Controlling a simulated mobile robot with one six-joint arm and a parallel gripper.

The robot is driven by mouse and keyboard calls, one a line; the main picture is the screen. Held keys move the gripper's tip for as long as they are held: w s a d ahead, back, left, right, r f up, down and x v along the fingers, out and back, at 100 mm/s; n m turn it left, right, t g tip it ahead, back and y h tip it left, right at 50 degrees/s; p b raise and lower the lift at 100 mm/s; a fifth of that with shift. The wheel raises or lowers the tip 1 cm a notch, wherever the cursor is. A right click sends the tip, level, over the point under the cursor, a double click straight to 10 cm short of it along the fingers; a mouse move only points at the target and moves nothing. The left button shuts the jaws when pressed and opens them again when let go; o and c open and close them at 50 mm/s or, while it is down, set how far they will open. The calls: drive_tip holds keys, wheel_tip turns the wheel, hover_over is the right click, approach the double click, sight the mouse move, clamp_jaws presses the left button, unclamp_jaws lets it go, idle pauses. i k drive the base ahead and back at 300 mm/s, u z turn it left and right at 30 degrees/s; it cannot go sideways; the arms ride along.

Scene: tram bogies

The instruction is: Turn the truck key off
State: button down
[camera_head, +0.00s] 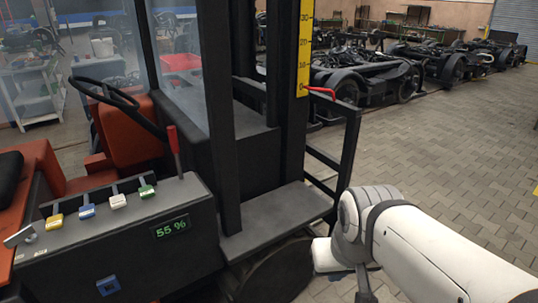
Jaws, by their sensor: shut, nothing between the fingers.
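The truck's dark control console (190,262) fills the lower left. A small blue square fitting (108,286) sits low on its front face; it may be the key switch, but I cannot make out a key or its position. A grey handle-like piece (20,236) lies at the console's left end. The green display (171,229) is lit and reads 55 %. My white arm comes in from the lower right, to the right of the console and apart from it. A narrow dark part under its wrist runs to the bottom edge; my gripper's fingertips do not show.
Yellow, blue, white and green levers (146,188) and a red-handled lever (174,140) rise from the console top. A steering wheel (120,108), dark mast posts and a black side rail (349,145) stand beyond. Paved floor (440,155) is open at right, before the bogies (365,80).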

sight(28, 233)
drive_tip(key=u, duration=0.05)
drive_tip(key=i, duration=1)
drive_tip(key=u, duration=2.25)
drive_tip(key=i, duration=1.15)
drive_tip(key=u, duration=0.2)
